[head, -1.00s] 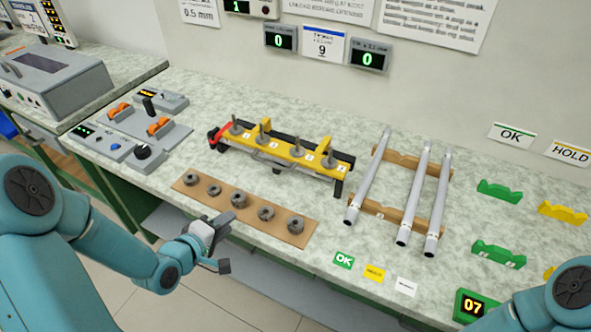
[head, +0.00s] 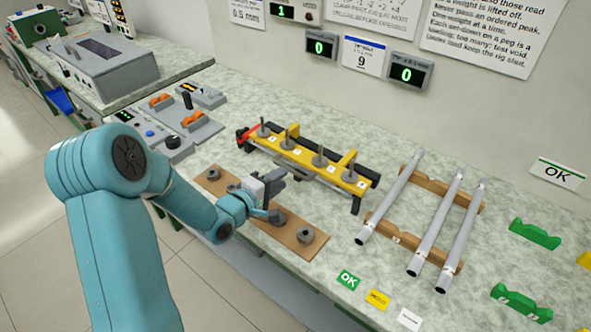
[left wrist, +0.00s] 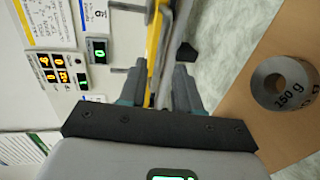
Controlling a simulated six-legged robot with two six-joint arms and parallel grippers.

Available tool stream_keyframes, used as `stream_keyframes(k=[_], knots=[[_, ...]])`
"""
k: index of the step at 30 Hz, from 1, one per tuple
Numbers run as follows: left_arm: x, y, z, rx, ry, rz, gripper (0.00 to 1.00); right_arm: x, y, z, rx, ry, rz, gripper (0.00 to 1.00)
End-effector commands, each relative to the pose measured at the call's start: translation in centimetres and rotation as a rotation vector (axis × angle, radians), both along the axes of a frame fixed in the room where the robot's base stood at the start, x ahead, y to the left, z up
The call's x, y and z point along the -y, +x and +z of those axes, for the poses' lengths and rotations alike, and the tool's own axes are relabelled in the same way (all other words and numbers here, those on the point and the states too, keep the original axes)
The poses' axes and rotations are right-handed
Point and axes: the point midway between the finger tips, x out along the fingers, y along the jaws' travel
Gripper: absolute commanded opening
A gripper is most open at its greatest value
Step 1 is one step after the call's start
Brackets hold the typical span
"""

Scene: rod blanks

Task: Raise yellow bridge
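The yellow bridge (head: 305,159) is a long bar with several upright grey pegs, lying in a dark-framed rig towards the back of the bench. A grey handle bar (head: 292,172) runs along its front side. My left gripper (head: 281,194) is open and empty, in front of the bridge and above the weight board. In the left wrist view the open fingers (left wrist: 158,88) point towards the yellow bridge (left wrist: 154,45) and grey bars beyond; I cannot tell whether they touch. My right gripper is out of view.
Ring weights lie on the brown board (head: 254,222); one is a 150 g weight (left wrist: 299,76). Silver rods (head: 436,225) rest on wooden supports to the right. A control panel (head: 190,130) is at left. Displays (head: 320,46) hang on the wall behind.

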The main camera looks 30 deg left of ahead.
Motion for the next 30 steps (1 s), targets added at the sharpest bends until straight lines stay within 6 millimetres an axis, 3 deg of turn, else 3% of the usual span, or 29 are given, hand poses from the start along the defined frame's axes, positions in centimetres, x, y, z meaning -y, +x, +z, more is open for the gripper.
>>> stream_keyframes(k=[3, 9, 20, 21, 24, 30], knots=[[0.5, 2.7, -0.5, 0.0, -0.001, -0.004, 0.33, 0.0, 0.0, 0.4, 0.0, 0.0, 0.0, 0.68], [0.9, 5.5, -1.1, 0.0, 0.0, -0.004, 0.33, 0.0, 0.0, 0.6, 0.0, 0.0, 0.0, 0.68], [1.1, 6.4, -1.3, 0.0, 0.0, -0.004, 0.33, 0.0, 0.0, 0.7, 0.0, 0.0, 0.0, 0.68], [1.1, 6.4, -1.3, 0.0, 0.0, -0.004, 0.29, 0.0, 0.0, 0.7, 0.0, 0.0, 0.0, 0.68], [1.1, 6.4, -1.3, 0.0, 0.0, -0.003, 0.0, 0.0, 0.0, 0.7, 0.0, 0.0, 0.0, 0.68], [1.1, 6.4, -1.2, -0.001, 0.0, -0.003, 0.0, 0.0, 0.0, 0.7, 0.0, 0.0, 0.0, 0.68]])
